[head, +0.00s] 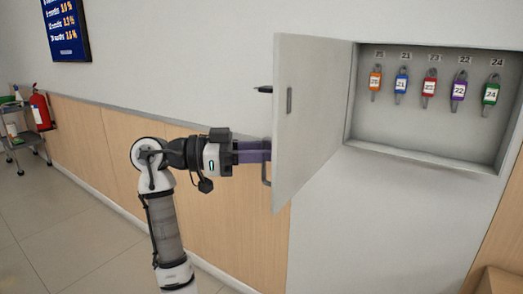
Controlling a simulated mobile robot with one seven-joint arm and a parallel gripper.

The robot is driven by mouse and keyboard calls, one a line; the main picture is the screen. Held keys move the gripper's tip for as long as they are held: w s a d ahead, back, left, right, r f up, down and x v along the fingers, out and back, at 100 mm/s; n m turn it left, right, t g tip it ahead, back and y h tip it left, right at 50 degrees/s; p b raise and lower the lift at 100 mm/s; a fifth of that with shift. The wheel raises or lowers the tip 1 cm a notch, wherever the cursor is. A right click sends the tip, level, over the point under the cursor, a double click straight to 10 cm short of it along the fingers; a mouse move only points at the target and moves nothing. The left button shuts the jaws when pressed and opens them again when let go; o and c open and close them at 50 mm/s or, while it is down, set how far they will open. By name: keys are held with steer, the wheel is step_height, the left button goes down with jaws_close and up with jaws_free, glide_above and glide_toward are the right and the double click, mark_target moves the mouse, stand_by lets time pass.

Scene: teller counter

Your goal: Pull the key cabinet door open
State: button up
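The key cabinet (420,152) is a pale grey wall box at the right of the head view. Its door (312,125) stands open, swung well out to the left from the box. A bar handle (266,180) shows at the door's left edge, its lower end below my fingers. My gripper (262,151) reaches from the left, its dark purplish fingers at the upper part of the handle. The fingers overlap, so I cannot tell whether they are shut on the handle or only around or beside it.
Several coloured key tags (429,88) hang inside the cabinet. A small black piece (263,89) sticks out from the door above the handle. A red fire extinguisher (40,110) and a trolley (22,128) stand far left. The tiled floor (65,220) is clear there.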

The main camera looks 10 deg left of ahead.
steer(key=b+v, duration=0.2)
steer(key=v, duration=1.2)
steer(key=shift+b, duration=0.4)
steer(key=shift+d, duration=0.1)
